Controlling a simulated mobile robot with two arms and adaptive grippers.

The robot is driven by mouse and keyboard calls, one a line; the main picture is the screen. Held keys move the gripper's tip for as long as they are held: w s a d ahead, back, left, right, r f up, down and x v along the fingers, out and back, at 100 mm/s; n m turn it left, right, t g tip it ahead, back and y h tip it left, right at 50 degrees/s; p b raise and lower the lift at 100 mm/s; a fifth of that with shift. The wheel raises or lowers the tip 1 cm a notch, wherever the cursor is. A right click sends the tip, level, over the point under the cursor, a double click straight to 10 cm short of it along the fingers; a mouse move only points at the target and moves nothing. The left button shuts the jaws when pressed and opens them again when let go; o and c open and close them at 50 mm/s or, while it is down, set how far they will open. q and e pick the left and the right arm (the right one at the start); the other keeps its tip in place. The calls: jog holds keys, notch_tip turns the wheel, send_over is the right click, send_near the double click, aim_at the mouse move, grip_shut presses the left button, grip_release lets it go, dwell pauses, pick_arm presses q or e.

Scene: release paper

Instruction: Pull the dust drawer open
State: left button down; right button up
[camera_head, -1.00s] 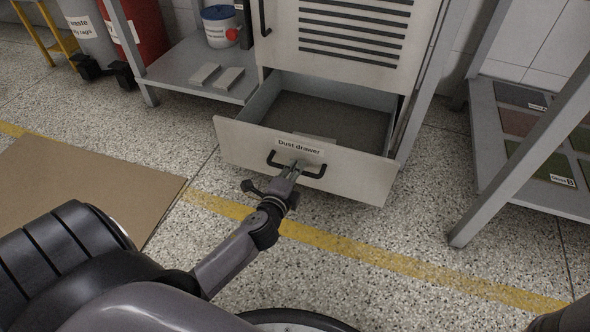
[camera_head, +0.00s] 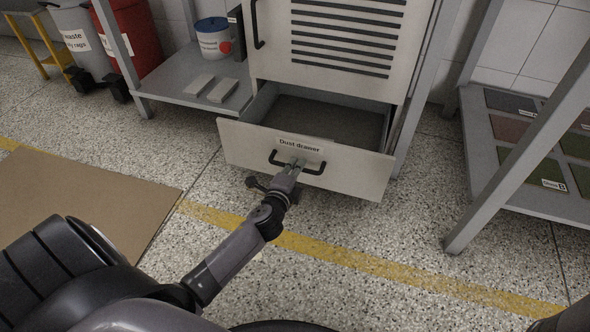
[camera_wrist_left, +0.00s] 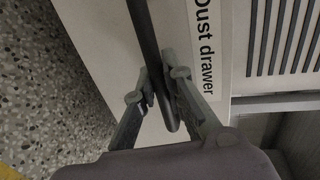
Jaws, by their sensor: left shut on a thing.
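The dust drawer (camera_head: 350,165) is a pale front with a "Dust drawer" label, low in the cabinet (camera_head: 345,40). It stands open, and its grey, empty-looking inside shows behind the front. A black bar handle (camera_head: 313,168) crosses the front below the label. My left gripper (camera_head: 294,165) is at the middle of this handle. In the left wrist view, the fingers of my left gripper (camera_wrist_left: 168,92) are on both sides of the dark handle (camera_wrist_left: 146,40), shut on it. The label (camera_wrist_left: 205,50) is right beside the fingers. My right gripper is not in view.
A shelf with two grey blocks (camera_head: 222,90) and a white tub (camera_head: 213,40) stands left of the cabinet. A rack with coloured sheets (camera_head: 531,140) stands right. Cardboard (camera_head: 90,200) lies on the floor at left. Speckled floor before the drawer is clear.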

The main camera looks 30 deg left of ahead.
pick_arm(q)
jog(key=c, duration=1.7)
grip_release()
jog(key=shift+o, duration=0.2)
jog(key=shift+s, duration=0.2)
jog(key=v, duration=0.7)
jog(key=shift+s, duration=0.1)
